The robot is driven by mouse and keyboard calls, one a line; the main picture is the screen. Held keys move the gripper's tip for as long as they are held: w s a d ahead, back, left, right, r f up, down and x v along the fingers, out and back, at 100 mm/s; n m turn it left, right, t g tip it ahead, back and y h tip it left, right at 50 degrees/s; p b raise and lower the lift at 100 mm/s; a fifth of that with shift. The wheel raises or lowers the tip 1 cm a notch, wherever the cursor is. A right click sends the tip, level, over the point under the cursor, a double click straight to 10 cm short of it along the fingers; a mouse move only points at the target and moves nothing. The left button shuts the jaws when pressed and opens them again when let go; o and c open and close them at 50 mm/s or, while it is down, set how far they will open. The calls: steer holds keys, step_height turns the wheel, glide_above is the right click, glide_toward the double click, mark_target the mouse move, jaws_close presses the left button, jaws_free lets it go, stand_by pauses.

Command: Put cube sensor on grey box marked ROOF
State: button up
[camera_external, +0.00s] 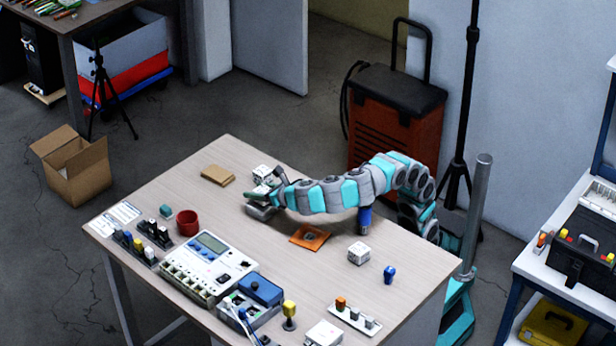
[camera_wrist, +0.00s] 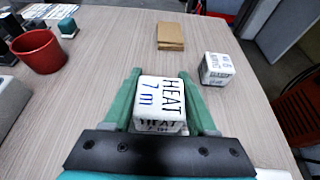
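My gripper (camera_wrist: 161,72) has its green fingers on either side of a white cube (camera_wrist: 158,96) marked HEAT 7 m in the wrist view. The gaps beside the cube look very small; I cannot tell whether the fingers press on it. In the external view my gripper (camera_external: 256,201) is low over the table's far side, and this cube is not clearly visible there. A second cube (camera_wrist: 216,69) with dark writing stands beyond the right finger; it also shows in the external view (camera_external: 262,173). I cannot read ROOF on any box.
A meter (camera_external: 208,262), an orange mat (camera_external: 310,237), a white cube (camera_external: 358,253) and a blue piece (camera_external: 389,274) are on the table (camera_external: 420,262). The middle of the tabletop is partly free.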

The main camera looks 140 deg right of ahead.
steer(key=o, duration=0.4)
steer(key=shift+o, duration=0.2)
steer(key=shift+r, duration=0.1)
steer(key=p+v, duration=0.1)
steer(key=v, duration=1.1)
steer(key=shift+p, duration=0.35)
